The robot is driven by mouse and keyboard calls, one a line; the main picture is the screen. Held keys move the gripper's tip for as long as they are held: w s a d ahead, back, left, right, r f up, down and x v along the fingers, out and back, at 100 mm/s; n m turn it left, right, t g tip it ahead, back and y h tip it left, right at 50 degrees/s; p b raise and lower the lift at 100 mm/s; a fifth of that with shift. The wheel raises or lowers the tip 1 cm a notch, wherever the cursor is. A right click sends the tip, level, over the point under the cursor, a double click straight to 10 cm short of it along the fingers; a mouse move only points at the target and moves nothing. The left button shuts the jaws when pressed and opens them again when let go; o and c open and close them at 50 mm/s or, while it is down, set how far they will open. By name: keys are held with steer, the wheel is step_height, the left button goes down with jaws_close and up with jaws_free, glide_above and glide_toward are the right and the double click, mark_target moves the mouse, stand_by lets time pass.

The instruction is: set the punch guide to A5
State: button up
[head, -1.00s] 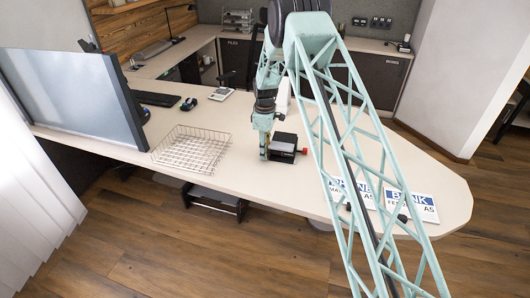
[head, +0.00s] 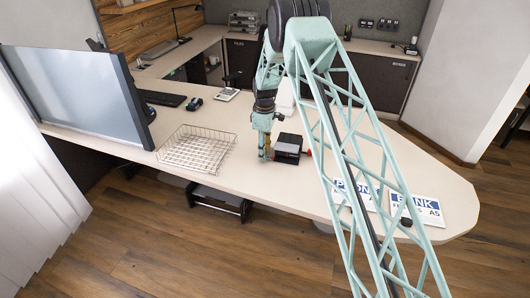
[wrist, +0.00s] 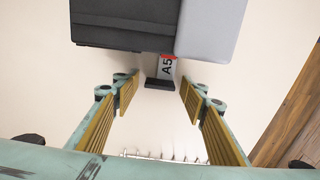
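The hole punch (head: 288,146) stands on the desk in the head view, dark with a red part at its right end. The wrist view shows its black body (wrist: 112,22) and a grey part (wrist: 210,28) beside it. The punch guide (wrist: 166,66) sticks out from under the punch, with an "A5" label, a bit of red and a dark end tab (wrist: 160,84). My gripper (wrist: 160,94) is open, its yellow-padded fingers on either side of the tab, with gaps to both. In the head view my gripper (head: 265,153) is low beside the punch's left end.
A wire basket (head: 197,150) stands left of the punch, close to my gripper. Two printed pads (head: 415,208), one marked A5, lie at the desk's right end, partly behind my arm. A monitor (head: 80,95) stands at the left. The desk (head: 262,186) in front is clear.

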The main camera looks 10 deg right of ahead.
steer(key=shift+r, duration=0.15)
step_height(320, 180, up, 12)
stand_by(1.0)
stand_by(0.3)
steer(key=s+r+m, duration=0.1)
steer(key=s+r, duration=0.3)
steer(key=r, duration=0.3)
steer(key=s+r+m+t, duration=0.1)
steer(key=s+r, duration=0.2)
steer(key=r, duration=0.4)
steer(key=s+r+m, duration=0.1)
steer(key=s+r, duration=0.3)
steer(key=r, duration=0.2)
steer(key=s+d+r+m+t, duration=0.1)
steer(key=s+d+r+m, duration=0.15)
steer(key=s+r, duration=1.45)
steer(key=s+r+m+t, duration=0.1)
steer(key=s+r+m, duration=0.15)
steer(key=s, duration=0.85)
steer(key=s+r+m, duration=0.2)
steer(key=s+r, duration=0.1)
steer(key=s, duration=0.8)
steer(key=s+f+m+t, duration=0.1)
steer(key=s+f+m, duration=0.1)
steer(key=s, duration=1.7)
steer(key=shift+s+f+m, duration=0.2)
steer(key=shift+f+m, duration=0.2)
steer(key=shift+f, duration=0.35)
